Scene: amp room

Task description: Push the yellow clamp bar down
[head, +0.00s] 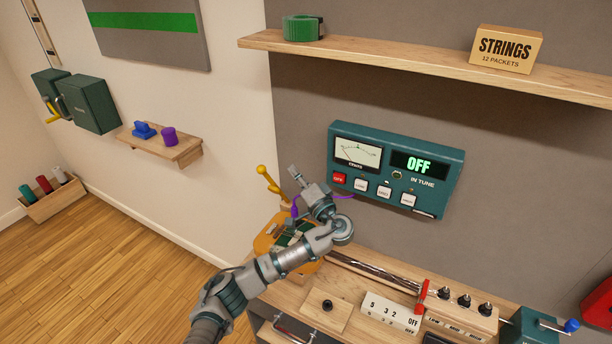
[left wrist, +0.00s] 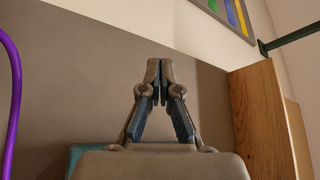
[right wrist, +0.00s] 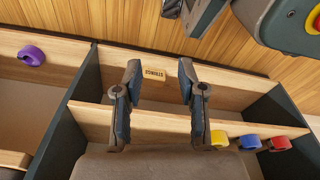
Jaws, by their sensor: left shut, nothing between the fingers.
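A yellow bar with rounded knobs (head: 268,179) stands up behind the orange body (head: 265,240) on the bench in the head view. It appears to be the clamp bar. My left gripper (head: 294,171) is just right of it, fingers pointing up and slightly left; I cannot tell whether they touch. My left arm hides part of the orange body. In the left wrist view the left gripper (left wrist: 154,68) is shut and empty, and no yellow bar shows. My right gripper (right wrist: 160,72) is open and empty in the right wrist view, above a compartmented shelf unit.
A teal tuner panel (head: 395,170) reading OFF is on the wall right of my left gripper. A long shelf (head: 420,65) runs above. A purple cable (left wrist: 14,95) hangs left in the left wrist view. Blocks and knobs crowd the bench's right. A green box (head: 92,104) hangs at left.

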